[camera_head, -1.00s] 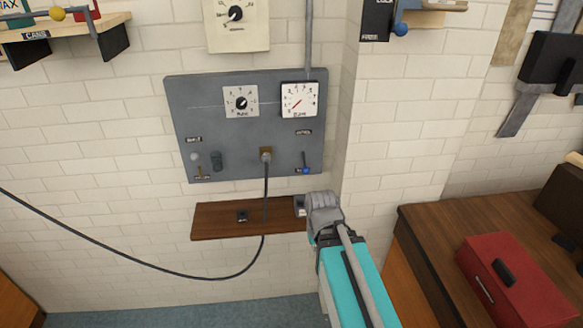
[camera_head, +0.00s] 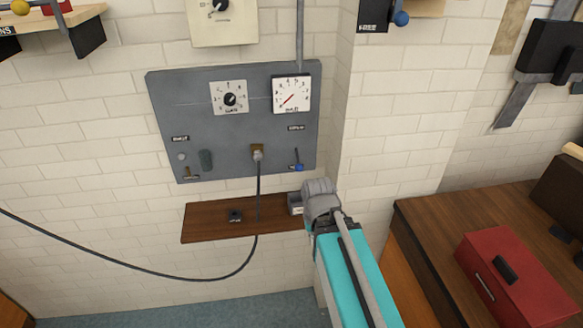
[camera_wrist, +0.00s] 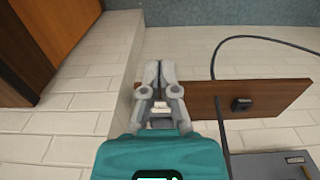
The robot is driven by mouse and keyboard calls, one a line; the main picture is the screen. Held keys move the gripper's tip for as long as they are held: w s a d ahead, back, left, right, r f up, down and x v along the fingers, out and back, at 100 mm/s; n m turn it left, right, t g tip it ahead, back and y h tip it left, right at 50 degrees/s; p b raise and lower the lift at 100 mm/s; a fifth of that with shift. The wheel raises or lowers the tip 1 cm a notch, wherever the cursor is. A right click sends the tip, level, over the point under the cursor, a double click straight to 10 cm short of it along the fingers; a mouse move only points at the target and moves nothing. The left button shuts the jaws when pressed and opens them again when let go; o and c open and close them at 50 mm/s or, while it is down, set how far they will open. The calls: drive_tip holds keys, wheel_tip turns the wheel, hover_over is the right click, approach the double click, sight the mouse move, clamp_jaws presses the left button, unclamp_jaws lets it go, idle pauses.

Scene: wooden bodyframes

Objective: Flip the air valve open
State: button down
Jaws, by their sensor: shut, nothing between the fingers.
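A grey panel (camera_head: 225,130) hangs on the brick wall. Near its lower right is a small lever with a blue ball (camera_head: 299,167), its thin stem rising above the ball; a tiny label (camera_head: 296,128) above is too small to read. I take this lever to be the air valve. In the wrist view my gripper (camera_wrist: 160,68) is shut and empty, its fingers together over the end of the brown shelf. The wrist view does not show the lever.
A gauge (camera_head: 291,95) and a dial (camera_head: 229,98) are on the panel. A black cable (camera_head: 259,200) hangs from a socket, past the brown shelf (camera_head: 205,222). A bench with a red box (camera_head: 520,275) stands at right.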

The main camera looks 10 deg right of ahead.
drive_tip(key=n+t+h+b, duration=0.7)
drive_tip(key=n+h+b, duration=0.3)
drive_tip(key=h, duration=0.4)
approach(298, 159)
wheel_tip(298, 159, down, 4)
drive_tip(key=a+m, duration=0.1)
drive_tip(key=a, duration=0.1)
drive_tip(key=shift+s+r+b, duration=0.1)
drive_tip(key=shift+r+b, duration=0.15)
drive_tip(key=shift+b, duration=0.2)
drive_tip(key=shift+b+x, duration=0.85)
drive_tip(key=shift+x, duration=4.15)
drive_tip(key=shift+r, duration=0.1)
